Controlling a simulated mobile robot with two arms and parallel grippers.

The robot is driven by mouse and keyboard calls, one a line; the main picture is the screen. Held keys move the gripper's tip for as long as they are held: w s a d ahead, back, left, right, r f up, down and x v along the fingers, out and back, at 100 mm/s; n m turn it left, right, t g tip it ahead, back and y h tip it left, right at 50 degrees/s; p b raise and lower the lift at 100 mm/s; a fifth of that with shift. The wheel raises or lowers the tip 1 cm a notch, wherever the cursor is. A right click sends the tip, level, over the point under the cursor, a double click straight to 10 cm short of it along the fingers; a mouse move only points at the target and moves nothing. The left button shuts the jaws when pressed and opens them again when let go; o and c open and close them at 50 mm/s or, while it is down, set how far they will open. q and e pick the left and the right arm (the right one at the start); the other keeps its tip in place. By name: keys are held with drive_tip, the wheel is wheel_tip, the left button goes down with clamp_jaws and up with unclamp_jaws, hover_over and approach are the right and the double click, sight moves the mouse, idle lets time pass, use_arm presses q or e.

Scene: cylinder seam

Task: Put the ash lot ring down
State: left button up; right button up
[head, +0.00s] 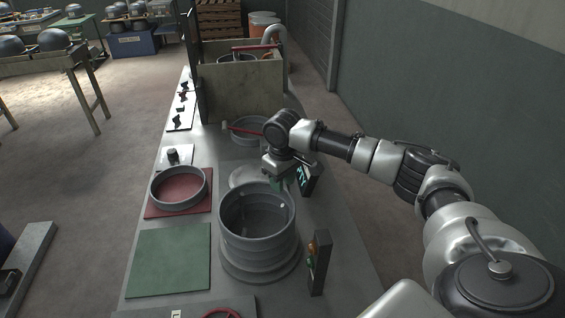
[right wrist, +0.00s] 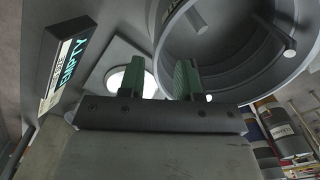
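A deep grey ring (head: 257,229) stands upright on a round stepped base on the bench in the head view. A shallower grey ring (head: 179,201) lies on a red mat. No label shows which is the ash lot ring. My right gripper (head: 277,184) is just behind the far rim of the deep ring. In the right wrist view its two green fingers (right wrist: 160,80) stand apart with nothing clearly held between them. The deep ring's inside, with pegs, fills the upper right there (right wrist: 225,45). Whether the fingers straddle its wall is unclear. My left gripper is not in view.
The green mat (head: 168,260) is bare. A small display (right wrist: 66,65) reading EMPTY stands beside the gripper. A small panel with coloured buttons (head: 319,262) stands right of the deep ring. Behind are another ring (head: 247,140) and a large open box (head: 238,95).

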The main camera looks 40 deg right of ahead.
wheel_tip(320, 180, up, 10)
drive_tip(key=b, duration=0.1)
drive_tip(key=shift+f, duration=0.2)
drive_tip(key=shift+f, duration=0.1)
idle(0.4)
